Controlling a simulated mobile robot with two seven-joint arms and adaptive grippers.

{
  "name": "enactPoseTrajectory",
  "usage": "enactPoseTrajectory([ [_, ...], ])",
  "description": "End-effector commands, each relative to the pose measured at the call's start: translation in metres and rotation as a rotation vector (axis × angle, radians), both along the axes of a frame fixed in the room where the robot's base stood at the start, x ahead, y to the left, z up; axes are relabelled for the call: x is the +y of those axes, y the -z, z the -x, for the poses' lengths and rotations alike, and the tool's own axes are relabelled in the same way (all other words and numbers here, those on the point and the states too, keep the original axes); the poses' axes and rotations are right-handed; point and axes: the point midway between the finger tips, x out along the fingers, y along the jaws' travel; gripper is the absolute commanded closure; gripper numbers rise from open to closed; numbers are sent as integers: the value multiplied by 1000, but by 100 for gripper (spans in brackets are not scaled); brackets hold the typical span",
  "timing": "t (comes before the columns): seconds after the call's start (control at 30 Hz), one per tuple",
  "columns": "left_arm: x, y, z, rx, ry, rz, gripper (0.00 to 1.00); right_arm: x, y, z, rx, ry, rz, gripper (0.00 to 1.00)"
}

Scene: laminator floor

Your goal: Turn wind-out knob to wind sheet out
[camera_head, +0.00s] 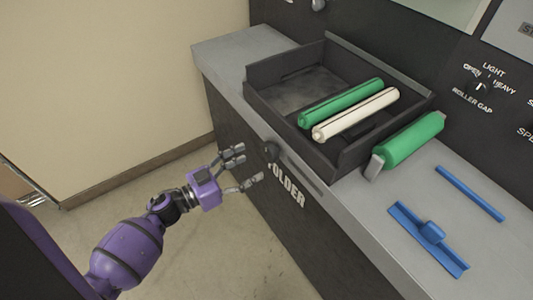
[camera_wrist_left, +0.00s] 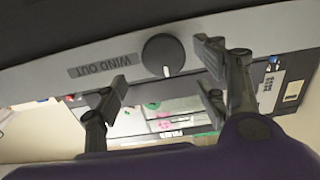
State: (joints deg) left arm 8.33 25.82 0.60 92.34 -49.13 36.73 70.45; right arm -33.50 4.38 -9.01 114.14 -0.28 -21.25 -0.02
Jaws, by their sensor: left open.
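The wind-out knob (camera_head: 271,150) is a dark round knob on the front of the machine's grey-topped counter, at the upper left of the FOLDER lettering. In the left wrist view the knob (camera_wrist_left: 163,55) shows a pale pointer line, beside the WIND OUT label. My left gripper (camera_head: 248,166) is open and empty, in front of the knob and a little apart from it. In the left wrist view the fingers (camera_wrist_left: 162,80) stand to either side of the knob. No sheet can be made out for certain. My right gripper is not in view.
A black tray (camera_head: 262,92) on the counter holds a green roller (camera_head: 340,102) and a cream roller (camera_head: 356,114). Another green roller (camera_head: 413,140), a blue rod (camera_head: 470,193) and a blue handled bar (camera_head: 428,240) lie to the right. Floor left of the counter is clear.

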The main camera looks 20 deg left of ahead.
Motion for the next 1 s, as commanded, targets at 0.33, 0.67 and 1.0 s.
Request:
enactPoseTrajectory([
  [0.33,-33,-3,-43,-4,-2,2,35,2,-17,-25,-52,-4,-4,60],
  [0.67,-38,-1,-49,-2,-2,-1,35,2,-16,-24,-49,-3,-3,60],
  [1.0,-38,-2,-49,-3,-1,0,70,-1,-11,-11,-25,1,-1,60],
])
